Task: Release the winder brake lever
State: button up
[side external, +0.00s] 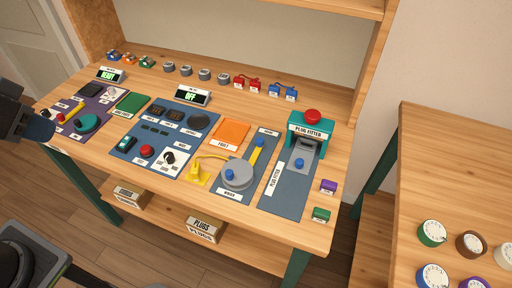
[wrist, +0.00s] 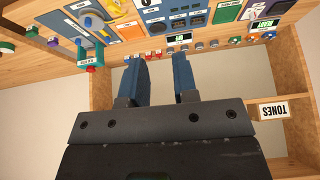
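In the wrist view the bench is upside down, and the drum (wrist: 93,21) shows at the upper left. My gripper (wrist: 161,75) is open and empty, its two blue fingers apart. In the side external view its blue fingertip (side external: 41,128) is off the bench's left end, far from the winder.
A teal plug fitter (side external: 306,128) with a red button stands right of the winder. A yellow cord guide (side external: 196,173) is at its left. A blue panel (side external: 178,125) and a purple panel (side external: 88,108) lie between my gripper and the winder. A shelf frame rises behind.

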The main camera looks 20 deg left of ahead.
jog(key=w+d+m, duration=0.1)
jog(key=w, duration=0.2)
jog(key=w+d+m, duration=0.1)
jog(key=w, duration=0.1)
jog(key=w+d+m, duration=0.1)
jog(key=w, duration=0.2)
jog(key=shift+w+d+f, duration=0.1)
jog(key=shift+w+f, duration=0.15)
jog(key=shift+w, duration=0.1)
grip_shut()
jog(key=w+d+f+m+h, duration=0.1)
jog(key=w+d+f+m, duration=0.2)
jog(key=w+d+f, duration=0.2)
jog(key=w+d+f+m+h, duration=0.1)
jog(key=w+d+f+m, duration=0.3)
jog(key=d, duration=0.4)
jog(key=w+d+f+m+t+h, duration=0.1)
jog(key=w+d+f+m, duration=0.2)
jog(key=w+d+f, duration=0.3)
jog(key=shift+w+d+f, duration=0.1)
jog(key=shift+d+f, duration=0.2)
jog(key=shift+f, duration=0.25)
jog(key=shift+w+d+f, duration=0.1)
jog(key=shift+d+f, duration=0.2)
jog(key=shift+f, duration=0.25)
